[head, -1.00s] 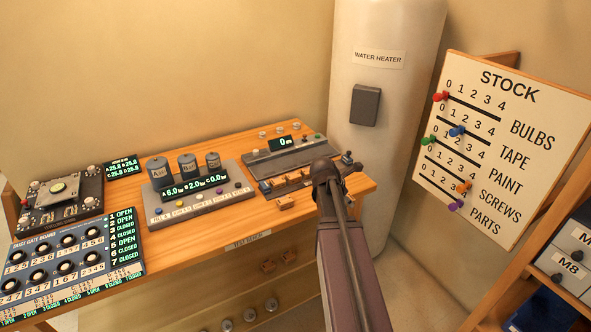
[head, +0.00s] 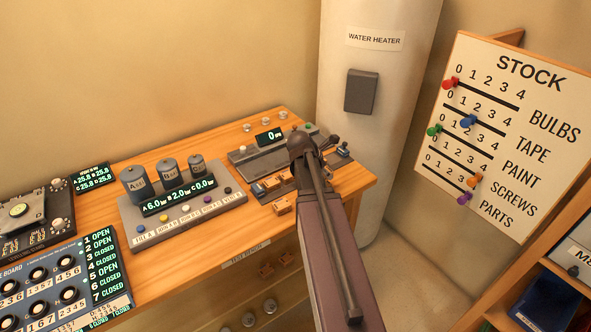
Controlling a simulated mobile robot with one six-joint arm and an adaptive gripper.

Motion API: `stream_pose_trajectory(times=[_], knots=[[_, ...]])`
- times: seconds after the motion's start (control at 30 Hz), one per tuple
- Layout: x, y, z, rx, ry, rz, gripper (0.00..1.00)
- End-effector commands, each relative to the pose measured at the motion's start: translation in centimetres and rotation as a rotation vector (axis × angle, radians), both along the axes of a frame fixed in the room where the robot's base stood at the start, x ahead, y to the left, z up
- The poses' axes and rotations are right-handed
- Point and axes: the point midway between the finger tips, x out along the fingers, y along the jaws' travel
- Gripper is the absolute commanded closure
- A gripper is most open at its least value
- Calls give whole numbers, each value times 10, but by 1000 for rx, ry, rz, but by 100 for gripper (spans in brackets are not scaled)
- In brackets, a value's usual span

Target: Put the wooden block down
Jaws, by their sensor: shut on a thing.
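My arm reaches up from the bottom of the head view, and its dark end is over the right part of the wooden bench (head: 200,262). My gripper cannot be made out; the arm hides what lies beyond its wrist. No held block can be seen. A small orange-brown wooden piece (head: 281,206) sits at the bench's front edge, just left of my arm. Whether it is the task's block cannot be told. Several similar small pieces (head: 272,183) are on a dark fixture behind it, partly covered by my arm.
A grey panel with three cylinders (head: 168,168) stands left of my arm, and a scale reading 0 (head: 268,136) is behind it. A switch board (head: 60,285) fills the left front. The water heater (head: 375,110) stands behind the bench; the stock board (head: 500,130) is at right.

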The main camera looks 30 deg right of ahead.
Motion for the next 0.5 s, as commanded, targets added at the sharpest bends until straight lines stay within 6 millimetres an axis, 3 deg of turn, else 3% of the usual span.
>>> stream_pose_trajectory(times=[0.5], knots=[[6, 12, 0, 0, 0, 20, 87]])
